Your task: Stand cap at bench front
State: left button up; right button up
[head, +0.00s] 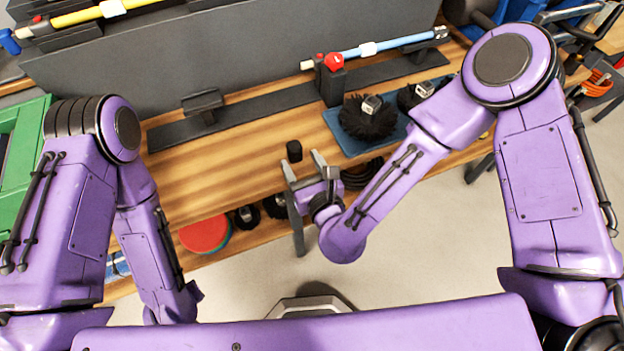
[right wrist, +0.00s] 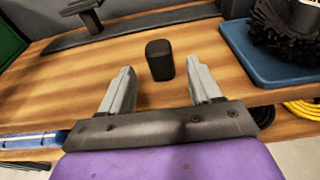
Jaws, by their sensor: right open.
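A small black cap (head: 294,151) stands on the wooden bench (head: 205,185) near its front edge. In the right wrist view the cap (right wrist: 159,60) looks like a short dark block with rounded edges, standing just beyond and between the fingertips. My right gripper (head: 303,162) is open and empty at the bench's front edge, its two grey fingers pointing at the cap with a gap around it. The fingers also show in the right wrist view (right wrist: 163,82). My left arm hangs at the left of the head view, and its gripper is not visible.
A blue mat (head: 350,143) with black round brushes (head: 368,118) lies right of the cap. Behind are a black rail with a holder (head: 204,104) and a blue pole (head: 375,47) with a red knob (head: 334,62). A red disc (head: 205,233) sits below the bench top.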

jog(key=p+v, duration=0.1)
jog(key=v, duration=0.7)
jog(key=shift+d, duration=0.1)
jog(key=s+d+f+n+g+h, duration=0.3)
jog(key=d+f+n+g, duration=0.1)
jog(key=d+f+n, duration=0.45)
jog(key=s+d+f+n+g+h, duration=0.2)
jog(key=s+d+f+n+g, duration=0.2)
jog(key=d+f+n, duration=0.5)
jog(key=s+d+f+n+g+h, duration=0.3)
jog(key=s+d+f+n, duration=0.1)
jog(key=s+d+n, duration=0.3)
jog(key=shift+s+d+f+n+g, duration=0.25)
jog(key=shift+d+f+n+g, duration=0.25)
jog(key=shift+d, duration=0.5)
